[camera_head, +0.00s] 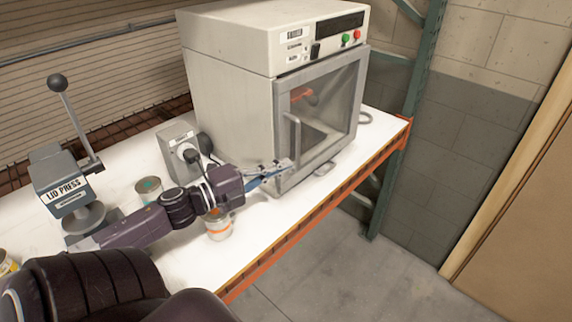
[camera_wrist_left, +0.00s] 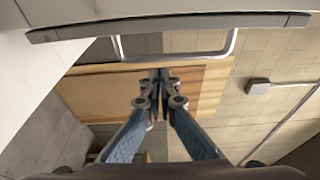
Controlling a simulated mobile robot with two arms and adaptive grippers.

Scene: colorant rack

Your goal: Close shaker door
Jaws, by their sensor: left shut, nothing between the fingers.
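The shaker is a large cream cabinet (camera_head: 228,95) on the white bench. Its grey-framed glass door (camera_head: 362,75) appears flush or nearly flush with the front; I cannot tell whether a small gap is left. My left gripper (camera_head: 288,165) is shut and empty, close to the door's lower left part by the handle. The left wrist view shows its fingertips (camera_wrist_left: 161,76) together, just below a metal handle loop (camera_wrist_left: 180,55) and a grey edge (camera_wrist_left: 165,25). Contact cannot be made out. My right gripper is not in view.
A lid press (camera_head: 62,190) stands at the left of the bench. A small grey device (camera_head: 178,150) sits beside the shaker. The floor right of the bench (camera_head: 350,275) is clear.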

